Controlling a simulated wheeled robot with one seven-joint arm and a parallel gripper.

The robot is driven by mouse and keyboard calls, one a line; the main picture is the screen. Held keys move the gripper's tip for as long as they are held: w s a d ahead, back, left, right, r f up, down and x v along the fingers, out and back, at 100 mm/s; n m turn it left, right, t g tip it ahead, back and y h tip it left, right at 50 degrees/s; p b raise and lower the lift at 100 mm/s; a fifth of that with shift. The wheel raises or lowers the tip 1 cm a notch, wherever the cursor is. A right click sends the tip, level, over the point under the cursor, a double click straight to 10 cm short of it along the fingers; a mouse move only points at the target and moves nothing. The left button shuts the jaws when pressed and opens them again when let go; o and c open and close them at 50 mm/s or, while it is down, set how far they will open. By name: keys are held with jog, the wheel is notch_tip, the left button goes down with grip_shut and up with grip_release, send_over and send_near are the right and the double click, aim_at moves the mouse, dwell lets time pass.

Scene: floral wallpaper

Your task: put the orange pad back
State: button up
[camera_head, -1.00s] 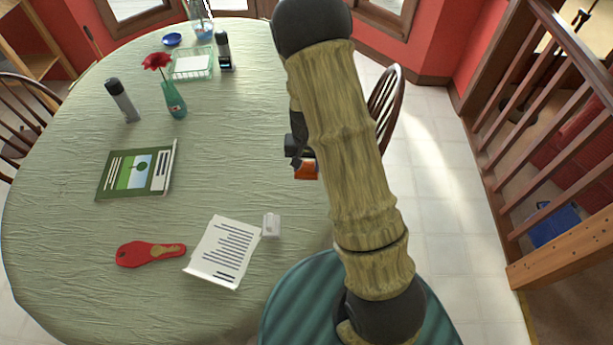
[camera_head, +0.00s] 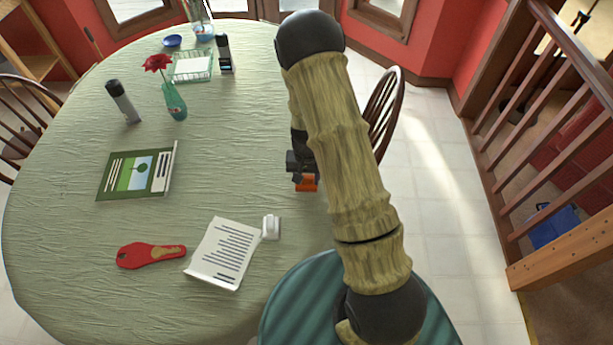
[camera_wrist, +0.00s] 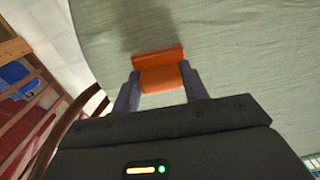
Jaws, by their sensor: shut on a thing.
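My gripper (camera_wrist: 160,85) is shut on the orange pad (camera_wrist: 158,65); its two fingers grip the pad from either side in the wrist view. The pad also shows in the head view (camera_head: 306,184), just left of my arm, over the right part of the table (camera_head: 225,150). A dark shadow lies on the cloth beside the pad in the wrist view, and I cannot tell the exact height of the pad. My arm hides part of the table's right edge.
A small white object (camera_head: 271,227) stands beside a printed sheet (camera_head: 224,252) near the front. The table's middle is clear.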

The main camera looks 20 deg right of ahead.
aim_at(306, 177)
jog(key=shift+f, duration=0.2)
jog(key=o, duration=1)
jog(key=shift+a, duration=0.1)
jog(key=shift+c, duration=0.2)
jog(key=shift+r, duration=0.1)
notch_tip(306, 177, up, 12)
jog(key=shift+r, duration=0.1)
